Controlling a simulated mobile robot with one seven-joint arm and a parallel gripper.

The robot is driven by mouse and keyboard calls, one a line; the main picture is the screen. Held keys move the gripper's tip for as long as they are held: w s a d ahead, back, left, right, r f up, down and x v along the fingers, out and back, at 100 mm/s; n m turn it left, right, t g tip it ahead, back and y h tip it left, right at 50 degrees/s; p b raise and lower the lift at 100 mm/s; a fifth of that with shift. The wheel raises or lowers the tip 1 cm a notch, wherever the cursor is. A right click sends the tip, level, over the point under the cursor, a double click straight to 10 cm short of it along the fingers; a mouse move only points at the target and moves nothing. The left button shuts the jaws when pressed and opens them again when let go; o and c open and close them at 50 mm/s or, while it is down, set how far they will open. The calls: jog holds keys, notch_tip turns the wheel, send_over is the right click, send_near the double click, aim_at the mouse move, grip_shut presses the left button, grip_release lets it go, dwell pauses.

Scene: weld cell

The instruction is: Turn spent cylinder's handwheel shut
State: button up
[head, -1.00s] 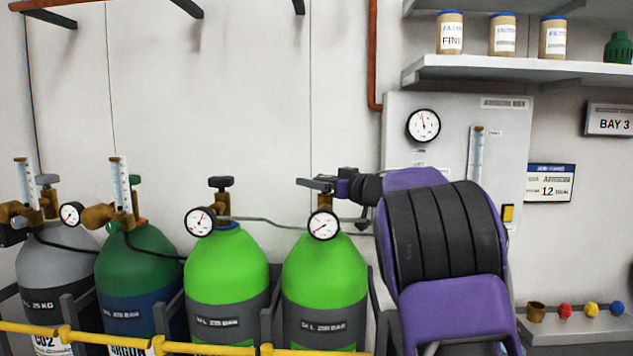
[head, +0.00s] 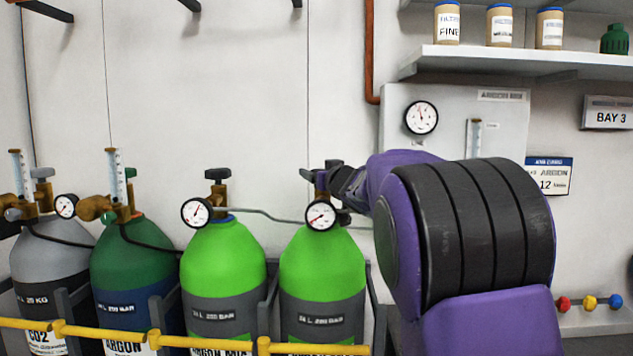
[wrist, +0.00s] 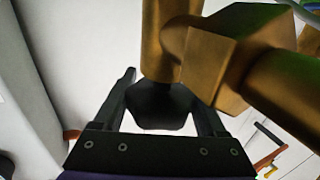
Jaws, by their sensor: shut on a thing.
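The right-hand light green cylinder (head: 322,265) stands in the rack, with a brass valve and a round gauge (head: 321,215) whose needle points to the lower left. My gripper (head: 322,177) is at the top of this valve, reaching in from the right. In the wrist view the dark handwheel (wrist: 160,105) sits between the two black fingers of my gripper (wrist: 160,92), which are shut on it. The brass valve body (wrist: 215,60) rises beside it. In the head view my gripper and wrist largely hide the handwheel.
Another light green cylinder (head: 223,260) with its own handwheel (head: 217,175) stands to the left, then a dark green argon (head: 131,260) and a grey CO2 cylinder (head: 48,265). A yellow rail (head: 205,342) runs in front. A shelf (head: 520,60) hangs upper right.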

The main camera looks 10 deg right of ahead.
jog(key=shift+d+m+h+b, duration=0.1)
jog(key=shift+m+h+b, duration=0.45)
jog(key=shift+h, duration=0.25)
jog(key=o, duration=1.3)
